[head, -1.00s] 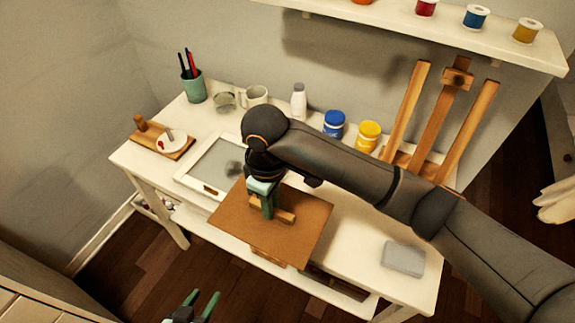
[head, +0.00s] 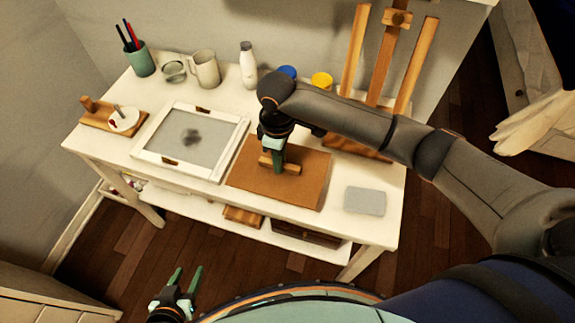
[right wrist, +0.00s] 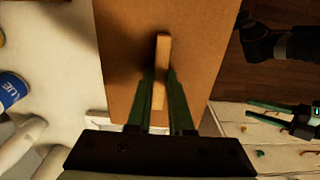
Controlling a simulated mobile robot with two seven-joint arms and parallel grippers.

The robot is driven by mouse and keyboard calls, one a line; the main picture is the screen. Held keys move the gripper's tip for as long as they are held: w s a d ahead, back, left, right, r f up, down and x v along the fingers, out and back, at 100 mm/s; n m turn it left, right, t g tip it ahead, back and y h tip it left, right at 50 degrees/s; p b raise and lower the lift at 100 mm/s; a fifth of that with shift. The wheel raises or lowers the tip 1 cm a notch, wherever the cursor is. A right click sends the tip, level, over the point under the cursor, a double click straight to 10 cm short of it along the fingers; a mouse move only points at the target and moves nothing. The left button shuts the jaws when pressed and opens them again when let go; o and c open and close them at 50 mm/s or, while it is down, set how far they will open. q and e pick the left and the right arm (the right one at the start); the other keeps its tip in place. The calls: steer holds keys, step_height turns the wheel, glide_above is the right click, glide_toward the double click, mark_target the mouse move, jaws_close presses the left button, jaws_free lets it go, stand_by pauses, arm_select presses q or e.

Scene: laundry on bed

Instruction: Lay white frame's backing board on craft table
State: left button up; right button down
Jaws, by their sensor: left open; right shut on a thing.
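The brown backing board (head: 305,189) is at the craft table (head: 375,229), right of the white frame (head: 158,163). It looks flat at the tabletop, but I cannot tell whether it rests fully on it. My right gripper (head: 277,163) is shut on the board's wooden handle bar (head: 266,163). In the right wrist view the green fingers (right wrist: 160,95) close on both sides of the bar (right wrist: 163,50), with the board (right wrist: 195,40) beneath. The white frame lies flat with a grey pane and a dark smudge. My left gripper (head: 184,280) is open and empty, in front of the table.
A grey block (head: 365,200) lies right of the board. A wooden easel (head: 380,80), yellow jar (head: 321,82), blue jar (head: 287,73), white bottle (head: 248,66) and mug (head: 204,68) stand behind. A small wooden board with a white disc (head: 122,120) is at left.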

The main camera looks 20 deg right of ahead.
mark_target(287, 162)
steer(key=d+f, duration=0.2)
steer(key=shift+w+f, duration=0.35)
steer(key=shift+w, duration=0.05)
steer(key=shift+d+f, duration=0.2)
steer(key=shift+f, duration=1.55)
steer(key=c, duration=0.8)
jaws_free()
steer(key=shift+f, duration=0.1)
step_height(287, 162, up, 12)
steer(key=shift+r+p, duration=0.15)
steer(key=shift+p, duration=0.2)
